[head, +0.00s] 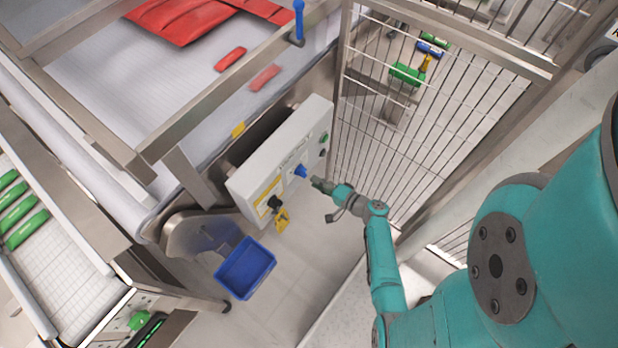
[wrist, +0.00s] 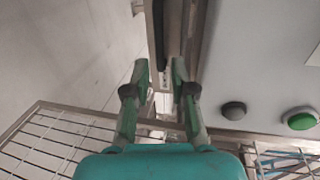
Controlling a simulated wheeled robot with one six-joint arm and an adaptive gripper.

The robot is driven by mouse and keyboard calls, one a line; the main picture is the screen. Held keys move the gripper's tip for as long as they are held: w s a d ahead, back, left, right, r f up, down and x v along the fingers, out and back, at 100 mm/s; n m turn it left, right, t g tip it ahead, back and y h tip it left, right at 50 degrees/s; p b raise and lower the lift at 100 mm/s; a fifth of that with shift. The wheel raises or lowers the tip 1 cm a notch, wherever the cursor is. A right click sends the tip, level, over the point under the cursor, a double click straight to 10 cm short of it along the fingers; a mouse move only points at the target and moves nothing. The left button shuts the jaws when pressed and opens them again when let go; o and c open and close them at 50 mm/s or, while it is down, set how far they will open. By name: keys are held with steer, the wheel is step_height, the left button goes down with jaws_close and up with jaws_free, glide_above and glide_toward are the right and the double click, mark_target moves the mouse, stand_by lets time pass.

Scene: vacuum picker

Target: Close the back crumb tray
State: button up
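A blue open-topped tray or bin (head: 245,268) sits low beneath the conveyor end, left of my arm; I cannot tell whether it is a crumb tray. No other part is clearly a back crumb tray. My gripper (head: 318,184) is beside the right end of the white control box (head: 278,160) in the head view, small and partly dark there. In the wrist view my gripper (wrist: 161,75) has its two green fingers apart with nothing held between them. A metal edge with a dark strip (wrist: 158,30) lies beyond the fingertips.
A conveyor (head: 180,75) with red packs runs behind. Pale floor (head: 310,260) is open in front.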

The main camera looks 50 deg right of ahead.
steer(key=shift+s+r, duration=0.15)
steer(key=shift+s, duration=0.55)
steer(key=s+a+f+n+g, duration=0.3)
steer(key=s+a, duration=0.2)
steer(key=a, duration=0.7)
steer(key=s+a+r+n+g+h, duration=0.1)
steer(key=s+a+r+n+g, duration=0.2)
steer(key=s+a, duration=0.45)
steer(key=s+r+n+t, duration=0.1)
steer(key=s+r+n, duration=0.2)
steer(key=r, duration=0.7)
steer(key=s+a+r+n+t, duration=0.1)
steer(key=s+r+n, duration=0.3)
steer(key=r, duration=0.7)
steer(key=s+a+r+n+t, duration=0.1)
steer(key=s+r+n+t, duration=0.2)
steer(key=r, duration=0.7)
steer(key=shift+s+a+r+n, duration=0.25)
steer(key=shift+s+n, duration=0.15)
steer(key=shift+n, duration=0.4)
steer(key=shift+c, duration=0.3)
